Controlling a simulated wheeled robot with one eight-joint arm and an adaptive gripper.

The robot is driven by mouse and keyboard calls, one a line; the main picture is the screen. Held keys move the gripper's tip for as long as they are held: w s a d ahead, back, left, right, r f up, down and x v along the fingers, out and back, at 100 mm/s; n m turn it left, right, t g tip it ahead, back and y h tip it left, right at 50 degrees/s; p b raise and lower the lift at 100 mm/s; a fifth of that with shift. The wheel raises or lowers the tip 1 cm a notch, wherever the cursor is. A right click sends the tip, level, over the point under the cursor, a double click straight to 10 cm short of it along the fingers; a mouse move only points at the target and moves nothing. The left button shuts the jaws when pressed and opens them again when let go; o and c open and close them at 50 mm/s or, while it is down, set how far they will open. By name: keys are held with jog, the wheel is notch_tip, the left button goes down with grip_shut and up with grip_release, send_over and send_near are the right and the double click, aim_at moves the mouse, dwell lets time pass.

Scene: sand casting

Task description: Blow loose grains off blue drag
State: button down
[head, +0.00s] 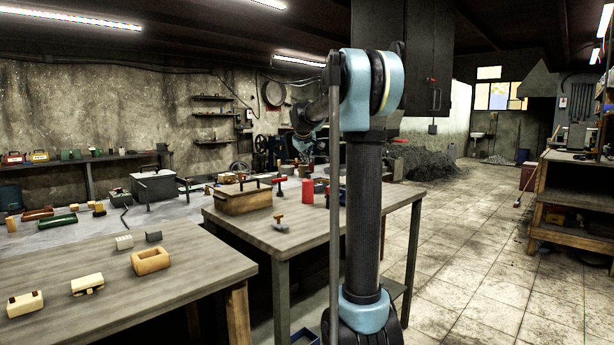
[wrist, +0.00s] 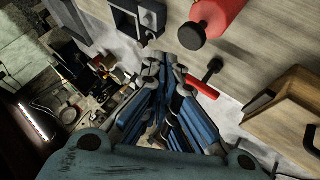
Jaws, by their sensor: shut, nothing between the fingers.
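My gripper (wrist: 165,66) shows in the wrist view with its fingers shut and nothing between them. It is tilted in the picture, above or near a workbench. I cannot make out a blue drag with certainty in either view. A red cylinder with a black end (wrist: 214,18) lies ahead of the fingertips in the wrist view, apart from them. A red-handled tool with a black head (wrist: 205,88) is just right of the fingers. In the head view my arm hides part of the middle bench, and the fingertips are not clear.
The middle bench (head: 300,234) bears a wooden box with a dark handle (head: 243,200), a hammer-like tool (head: 281,224) and a red cylinder (head: 308,191). The near left bench (head: 90,262) bears several small blocks and a hollow wooden frame (head: 150,261). Tiled floor (head: 460,260) is clear at right.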

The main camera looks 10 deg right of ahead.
jog(key=shift+r, duration=1.7)
jog(key=s+f+m+g, duration=0.2)
jog(key=s+f, duration=1)
jog(key=s, duration=0.7)
jog(key=s+f+m+g+y, duration=0.1)
jog(key=s+f+m+g, duration=0.1)
jog(key=s+f, duration=0.9)
jog(key=s+f+m+g+y, duration=0.1)
jog(key=s+f, duration=1.1)
jog(key=s, duration=1.4)
jog(key=shift+s+d+f+m+g, duration=0.35)
jog(key=shift+m+g, duration=0.35)
jog(key=shift+g, duration=0.2)
jog(key=shift+w+f, duration=0.2)
jog(key=shift+w, duration=0.3)
